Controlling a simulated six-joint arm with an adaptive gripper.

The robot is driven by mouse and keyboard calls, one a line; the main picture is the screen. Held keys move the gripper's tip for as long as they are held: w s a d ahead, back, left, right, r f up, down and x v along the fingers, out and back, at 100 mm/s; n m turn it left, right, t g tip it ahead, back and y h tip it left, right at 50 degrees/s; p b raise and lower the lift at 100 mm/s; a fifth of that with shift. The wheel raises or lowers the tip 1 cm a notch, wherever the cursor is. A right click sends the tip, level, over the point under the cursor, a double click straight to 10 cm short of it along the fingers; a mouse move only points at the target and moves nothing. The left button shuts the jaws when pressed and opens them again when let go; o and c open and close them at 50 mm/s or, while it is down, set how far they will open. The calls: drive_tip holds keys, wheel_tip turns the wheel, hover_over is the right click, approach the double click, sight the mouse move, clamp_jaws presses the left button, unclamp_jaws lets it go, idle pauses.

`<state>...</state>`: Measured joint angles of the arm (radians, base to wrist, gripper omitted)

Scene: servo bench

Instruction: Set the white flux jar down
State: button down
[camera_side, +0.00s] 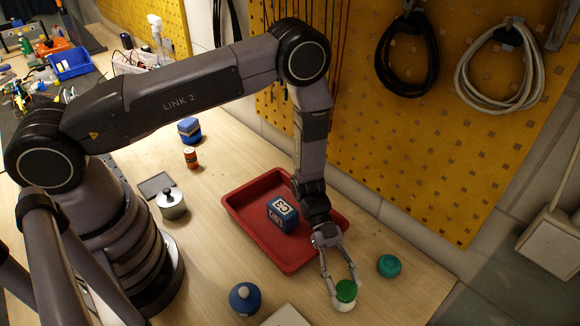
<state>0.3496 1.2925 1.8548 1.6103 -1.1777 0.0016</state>
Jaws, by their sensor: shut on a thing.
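The white flux jar (343,304) has a white body and a green lid, and it is near the front right of the bench. My gripper (343,287) reaches down from above with its fingers around the jar near the lid. It is shut on the jar. The jar looks upright. I cannot tell from this view whether its base touches the bench top or hangs a little above it.
A red tray (243,212) holding a blue box (283,214) lies behind my gripper. A teal round item (389,266) is right of the jar. Bare wood lies right of the jar.

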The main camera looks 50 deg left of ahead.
drive_tip(key=shift+f, duration=0.15)
drive_tip(key=c, duration=0.6)
unclamp_jaws()
drive_tip(key=shift+r, duration=0.2)
drive_tip(key=v, duration=1.2)
drive_tip(key=shift+w, duration=0.1)
drive_tip(key=shift+r, duration=0.1)
